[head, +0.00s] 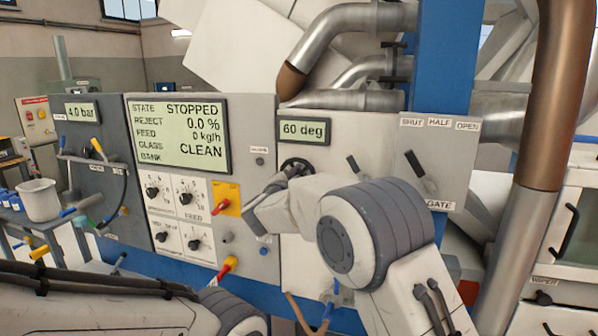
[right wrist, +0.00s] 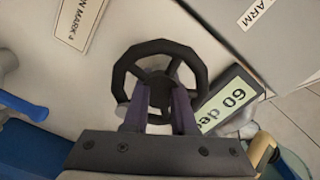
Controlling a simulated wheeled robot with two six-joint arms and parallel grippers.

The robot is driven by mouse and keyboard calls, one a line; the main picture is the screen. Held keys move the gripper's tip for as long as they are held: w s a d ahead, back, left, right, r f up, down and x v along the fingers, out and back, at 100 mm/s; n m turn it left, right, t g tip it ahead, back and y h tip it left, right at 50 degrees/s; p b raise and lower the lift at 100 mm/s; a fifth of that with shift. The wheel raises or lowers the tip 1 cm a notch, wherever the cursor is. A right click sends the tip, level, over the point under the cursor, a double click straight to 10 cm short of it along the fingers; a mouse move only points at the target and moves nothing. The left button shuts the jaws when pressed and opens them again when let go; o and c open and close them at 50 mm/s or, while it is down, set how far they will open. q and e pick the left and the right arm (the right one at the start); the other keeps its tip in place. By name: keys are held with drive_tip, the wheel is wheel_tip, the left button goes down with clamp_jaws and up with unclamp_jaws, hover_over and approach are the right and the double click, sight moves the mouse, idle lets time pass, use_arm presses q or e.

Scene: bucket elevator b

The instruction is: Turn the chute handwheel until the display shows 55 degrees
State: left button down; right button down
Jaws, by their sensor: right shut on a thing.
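The black chute handwheel (head: 297,163) is on the light panel below a small display (head: 303,131) that reads 60 deg. In the right wrist view the handwheel (right wrist: 122,72) shows as a dark ring with a hub, and the display (right wrist: 230,100) appears tilted beside it. My right gripper (head: 284,177) is at the wheel; in the right wrist view its two fingers (right wrist: 158,92) reach over the near rim to the hub area, shut on the handwheel. My right arm covers the panel below the wheel. My left gripper is out of view; only part of my left arm shows at the bottom left.
A large display (head: 178,133) reads STOPPED, above several black knobs and a red switch (head: 221,206) on yellow. A black gate lever (head: 420,172) is right of the wheel. A brown-grey pipe (head: 540,110) stands at the right. A white bucket (head: 40,201) is at the left.

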drive_tip(key=shift+f+n, duration=0.1)
drive_tip(key=shift+n, duration=0.3)
drive_tip(key=c, duration=1)
unclamp_jaws()
drive_tip(key=shift+a, duration=0.1)
drive_tip(key=b+v, duration=0.4)
drive_tip(key=v, duration=0.6)
drive_tip(key=shift+s+b, duration=0.25)
drive_tip(key=shift+b, duration=0.15)
